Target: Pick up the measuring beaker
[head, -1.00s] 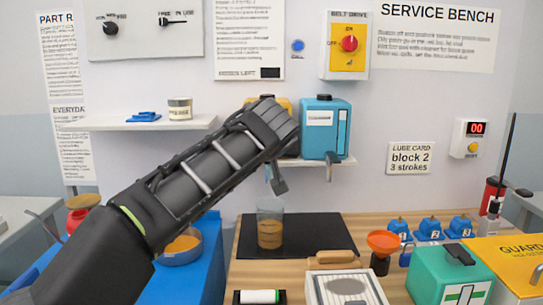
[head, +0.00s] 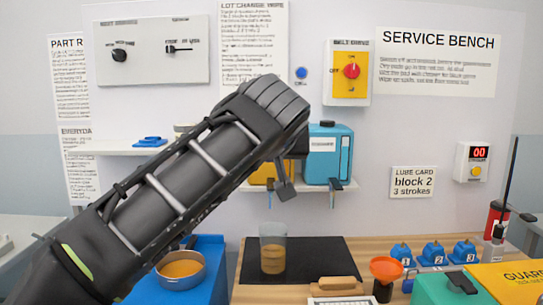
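The measuring beaker (head: 272,255) is clear and stands upright on a black mat (head: 312,250) on the wooden bench, with brown liquid or material in its lower part. My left gripper (head: 285,190) hangs above and slightly right of the beaker, apart from it, in front of the dispensers. One dark finger shows below the wrist. The other finger is hidden or cannot be made out, so its opening is unclear. My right gripper is out of the picture.
A yellow dispenser (head: 262,175) and a blue dispenser (head: 328,153) sit on a shelf behind. A wooden-coloured block (head: 327,284), an orange funnel (head: 386,268) and a green box (head: 450,287) stand right of the beaker. A pan (head: 181,272) rests on the blue surface at left.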

